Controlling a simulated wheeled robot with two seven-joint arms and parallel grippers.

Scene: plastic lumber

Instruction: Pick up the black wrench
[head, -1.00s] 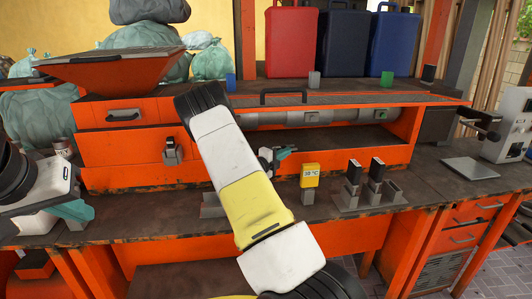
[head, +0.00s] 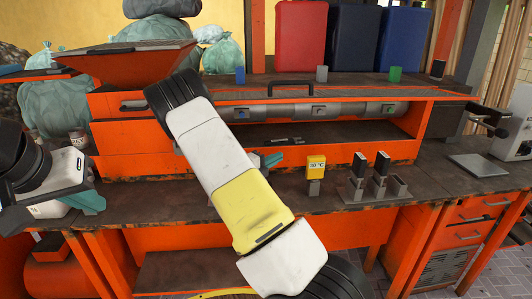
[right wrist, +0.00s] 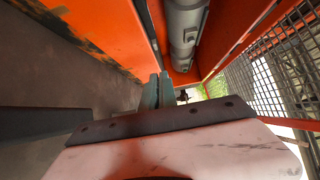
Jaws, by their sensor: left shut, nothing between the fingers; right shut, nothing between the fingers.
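A dark, flat, elongated object (head: 284,141) lies inside the open orange compartment under the grey pipe in the head view; it looks like the black wrench, but it is small there. In the right wrist view a small dark shape (right wrist: 183,96) shows just past the fingertips; I cannot tell if it is the same thing. My right gripper (head: 272,160) is at the front of the compartment, partly hidden by my arm, left of and nearer than the dark object. Its teal fingers (right wrist: 157,91) are together and empty. My left gripper (head: 93,202) is shut and empty over the bench's left part.
The orange compartment (head: 405,147) has a pipe (head: 345,109) across its top. A yellow temperature display (head: 316,166) and grey switch levers (head: 382,168) stand on the bench in front. A hopper (head: 135,60) is at left. Wire mesh (right wrist: 270,80) is at right in the wrist view.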

